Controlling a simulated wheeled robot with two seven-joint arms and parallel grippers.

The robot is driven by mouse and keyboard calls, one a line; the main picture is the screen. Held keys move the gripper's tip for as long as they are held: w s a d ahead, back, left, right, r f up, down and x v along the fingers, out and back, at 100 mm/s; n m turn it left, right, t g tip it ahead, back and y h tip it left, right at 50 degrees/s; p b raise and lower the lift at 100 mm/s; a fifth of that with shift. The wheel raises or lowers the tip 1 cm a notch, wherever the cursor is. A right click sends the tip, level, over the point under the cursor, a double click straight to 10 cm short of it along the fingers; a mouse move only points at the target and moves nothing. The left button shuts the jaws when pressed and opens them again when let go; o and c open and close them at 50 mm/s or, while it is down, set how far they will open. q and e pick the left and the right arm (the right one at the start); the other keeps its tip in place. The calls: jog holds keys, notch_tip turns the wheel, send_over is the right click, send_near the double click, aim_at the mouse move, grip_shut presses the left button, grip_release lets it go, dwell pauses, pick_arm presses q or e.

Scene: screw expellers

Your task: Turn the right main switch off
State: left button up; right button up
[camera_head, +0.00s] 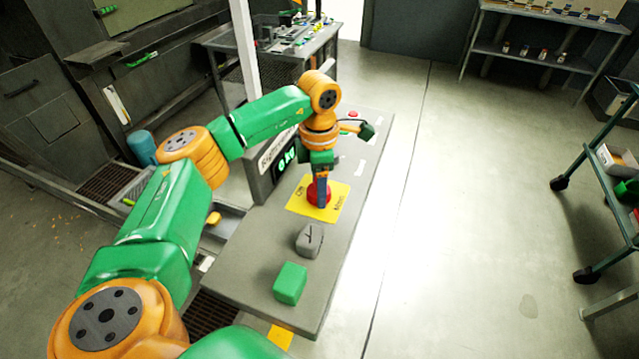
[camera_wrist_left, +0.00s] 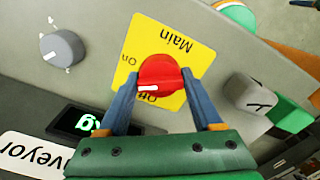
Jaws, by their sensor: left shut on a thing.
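The main switch is a red round knob (camera_wrist_left: 158,72) on a yellow plate (camera_wrist_left: 198,42) lettered "Main", "On" and "Off". The lettering is upside down in the left wrist view, and "Off" is partly hidden. The knob's white mark sits at its lower left, close to the "Off" lettering. My left gripper (camera_wrist_left: 161,80) is shut on the knob, one finger on each side. In the head view the left gripper (camera_head: 320,190) points down onto the red knob (camera_head: 318,198), above the yellow plate (camera_head: 337,199). My right gripper is out of view.
On the same grey console (camera_head: 245,255) are a grey block-like knob (camera_head: 309,240) and a green block-like button (camera_head: 290,283) nearer me. A display (camera_head: 286,160) with green characters stands beside the plate. The left wrist view shows another grey knob (camera_wrist_left: 62,48). Open floor lies right.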

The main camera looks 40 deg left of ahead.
pick_arm(q)
jog(key=n, duration=0.6)
jog(key=shift+n+p, duration=0.3)
jog(key=n, duration=0.5)
jog(key=shift+n, duration=0.3)
jog(key=o, duration=1.4)
